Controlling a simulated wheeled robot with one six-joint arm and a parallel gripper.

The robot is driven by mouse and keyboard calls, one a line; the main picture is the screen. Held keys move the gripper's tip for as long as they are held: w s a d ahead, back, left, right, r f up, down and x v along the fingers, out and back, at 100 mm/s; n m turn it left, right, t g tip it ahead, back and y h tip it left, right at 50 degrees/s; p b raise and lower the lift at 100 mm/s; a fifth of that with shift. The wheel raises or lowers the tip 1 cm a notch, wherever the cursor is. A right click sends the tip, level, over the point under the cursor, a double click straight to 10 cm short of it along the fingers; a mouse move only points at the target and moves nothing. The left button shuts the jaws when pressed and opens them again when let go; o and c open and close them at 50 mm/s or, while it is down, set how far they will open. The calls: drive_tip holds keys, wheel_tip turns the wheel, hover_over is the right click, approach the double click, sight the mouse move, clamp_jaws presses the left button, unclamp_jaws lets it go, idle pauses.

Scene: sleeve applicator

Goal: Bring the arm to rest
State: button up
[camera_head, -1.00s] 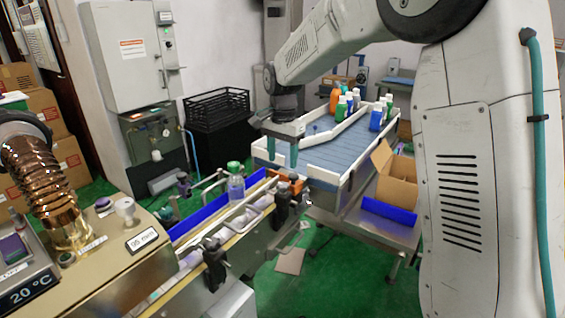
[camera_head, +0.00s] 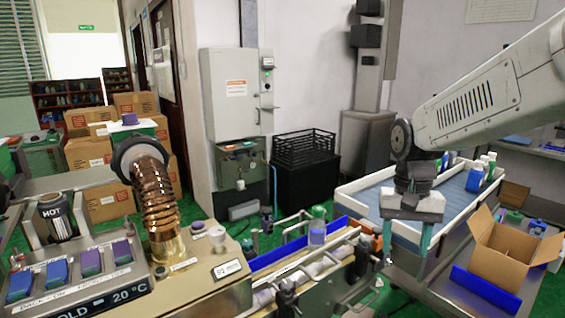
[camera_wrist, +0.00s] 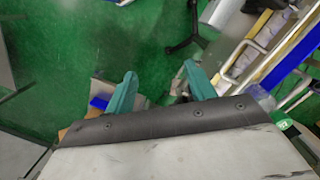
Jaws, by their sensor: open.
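My gripper (camera_head: 409,238) shows in the head view at the right of the conveyor, with its teal fingers pointing down. It is open and nothing is between the fingers. In the wrist view my gripper (camera_wrist: 158,85) has its two teal fingers spread wide over green floor. A bottle with a green cap (camera_head: 318,228) stands on the conveyor (camera_head: 300,268), left of my gripper and apart from it. In the wrist view the green cap (camera_wrist: 281,123) shows at the right, beside the gripper body.
A blue-grey table with white rails (camera_head: 372,192) holding several bottles (camera_head: 478,172) lies behind my gripper. A copper hose (camera_head: 155,205) rises from the machine at the left. Green floor shows between.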

drive_tip(key=s+d+r+n+t, duration=0.1)
drive_tip(key=s, duration=0.9)
drive_tip(key=s+d+r+n+t, duration=0.1)
drive_tip(key=s+r+n, duration=0.1)
drive_tip(key=s, duration=0.9)
drive_tip(key=shift+s+t, duration=0.25)
drive_tip(key=shift+t, duration=0.15)
drive_tip(key=shift+r, duration=0.1)
